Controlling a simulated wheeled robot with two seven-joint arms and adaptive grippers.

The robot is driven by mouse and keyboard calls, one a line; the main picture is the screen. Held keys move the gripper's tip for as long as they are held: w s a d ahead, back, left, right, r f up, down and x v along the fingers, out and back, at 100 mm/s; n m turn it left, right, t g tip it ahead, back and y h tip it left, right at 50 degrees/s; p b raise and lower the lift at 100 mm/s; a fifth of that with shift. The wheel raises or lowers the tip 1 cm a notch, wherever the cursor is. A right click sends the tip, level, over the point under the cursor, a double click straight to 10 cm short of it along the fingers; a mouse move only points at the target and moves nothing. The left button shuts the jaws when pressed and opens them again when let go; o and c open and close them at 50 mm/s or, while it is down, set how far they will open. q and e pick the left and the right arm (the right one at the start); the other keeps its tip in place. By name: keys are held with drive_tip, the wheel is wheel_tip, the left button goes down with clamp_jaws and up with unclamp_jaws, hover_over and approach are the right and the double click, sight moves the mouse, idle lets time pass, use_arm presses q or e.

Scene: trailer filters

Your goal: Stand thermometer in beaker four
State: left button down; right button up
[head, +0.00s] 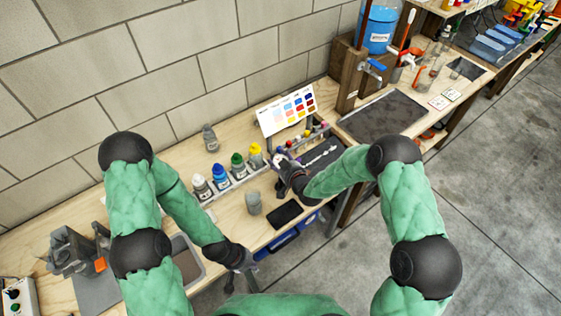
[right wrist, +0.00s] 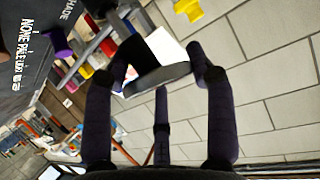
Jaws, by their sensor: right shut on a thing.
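My right gripper (head: 283,172) is over the right part of the bench, by the dark mat (head: 328,150). In the right wrist view my right gripper (right wrist: 160,75) is shut on a dark thing with a grey rim (right wrist: 160,78); I cannot tell whether it is the thermometer. No thermometer can be made out elsewhere. A grey beaker (head: 253,203) stands on the bench, left of the right gripper; I cannot read a number on it. My left gripper (head: 243,283) hangs low by the bench's front edge, its fingers apart and empty.
Bottles with white, blue, green and yellow caps (head: 238,163) stand in a row behind the beaker. A colour chart (head: 287,108) and a rack of small coloured things (head: 305,140) stand behind the mat. A black slab (head: 285,214) lies near the front edge. A clear bottle (head: 210,138) stands near the wall.

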drive_tip(key=shift+r+p, duration=1.8)
drive_tip(key=shift+r, duration=2.15)
drive_tip(key=shift+s+a+r, duration=0.1)
drive_tip(key=shift+r, duration=0.1)
drive_tip(key=shift+c, duration=1.4)
drive_tip(key=shift+r+p, duration=0.4)
drive_tip(key=shift+r, duration=0.45)
